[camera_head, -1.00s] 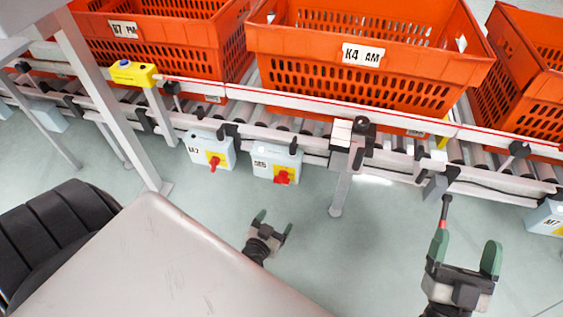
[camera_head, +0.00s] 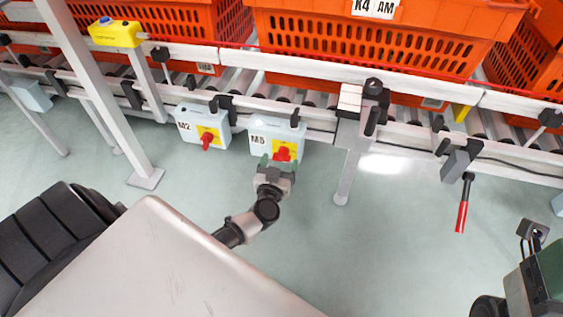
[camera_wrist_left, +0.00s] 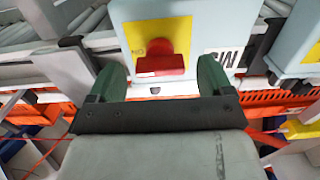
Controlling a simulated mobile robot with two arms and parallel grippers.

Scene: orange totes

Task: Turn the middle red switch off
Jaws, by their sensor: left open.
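The middle red switch (camera_head: 282,154) sits on a yellow plate on the light blue M5 box (camera_head: 264,133), under the conveyor rail. My left gripper (camera_head: 277,163) is open just in front of it, pointing at the box. In the left wrist view the red knob (camera_wrist_left: 160,64) lies between the two green fingers (camera_wrist_left: 160,80), with a visible gap on each side. Contact cannot be told. My right gripper (camera_head: 543,266) is only partly in view at the lower right edge, and its fingers cannot be made out fully.
The M2 box (camera_head: 200,126) with its red switch (camera_head: 207,141) is just left. A metal support leg (camera_head: 350,165) stands to the right. A red-handled lever (camera_head: 462,214) hangs farther right. Orange totes (camera_head: 380,45) stand on the conveyor above. A yellow box (camera_head: 116,33) is at upper left.

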